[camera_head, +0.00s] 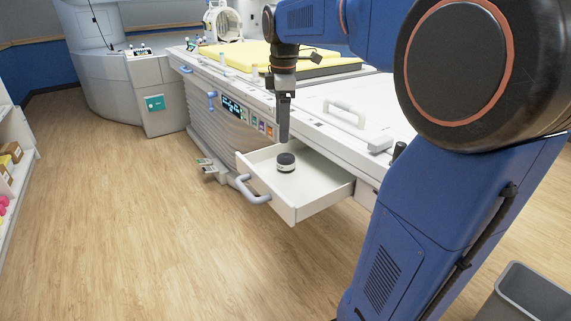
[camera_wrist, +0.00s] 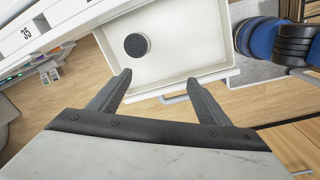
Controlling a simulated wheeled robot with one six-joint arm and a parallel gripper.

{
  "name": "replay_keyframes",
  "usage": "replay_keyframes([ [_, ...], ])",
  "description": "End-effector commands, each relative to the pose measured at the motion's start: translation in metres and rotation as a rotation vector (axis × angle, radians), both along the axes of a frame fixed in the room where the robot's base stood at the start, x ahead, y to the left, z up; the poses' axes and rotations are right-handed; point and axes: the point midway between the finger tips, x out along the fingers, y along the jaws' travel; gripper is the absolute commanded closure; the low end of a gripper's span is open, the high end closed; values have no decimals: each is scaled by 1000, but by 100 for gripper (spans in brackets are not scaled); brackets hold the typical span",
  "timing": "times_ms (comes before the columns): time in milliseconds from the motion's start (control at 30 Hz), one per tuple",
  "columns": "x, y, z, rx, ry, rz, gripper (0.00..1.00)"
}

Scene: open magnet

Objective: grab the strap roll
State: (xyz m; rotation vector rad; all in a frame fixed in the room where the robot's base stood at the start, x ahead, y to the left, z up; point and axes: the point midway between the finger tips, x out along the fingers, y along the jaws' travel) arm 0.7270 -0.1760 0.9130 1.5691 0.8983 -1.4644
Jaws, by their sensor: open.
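The strap roll (camera_head: 286,162) is a small round roll with a black top and a white lower band. It lies in the open white drawer (camera_head: 305,205), towards the drawer's back-left part in the head view. My gripper (camera_head: 284,138) points down above the drawer, just over the roll in that view, and appears apart from it. In the wrist view the roll (camera_wrist: 136,45) shows as a dark disc inside the drawer, beyond the fingertips. My gripper (camera_wrist: 158,78) is open there, with nothing between its fingers.
The drawer's grey handle (camera_head: 250,190) sticks out at its front. The white patient table (camera_head: 345,95) with a yellow pad (camera_head: 235,54) stands behind. A grey bin (camera_head: 532,295) is at the lower right. The wooden floor at left is clear.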

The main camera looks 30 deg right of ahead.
Motion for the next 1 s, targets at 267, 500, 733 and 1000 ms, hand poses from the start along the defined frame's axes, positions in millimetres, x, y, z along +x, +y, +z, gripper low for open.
replay_keyframes([
  [267, 51, -38, 7, 4, 71, 234, 29],
  [500, 60, -46, -1, 9, 86, 289, 29],
  [733, 59, -46, -40, 9, 86, 289, 29],
  [1000, 60, -46, -87, 9, 86, 288, 29],
])
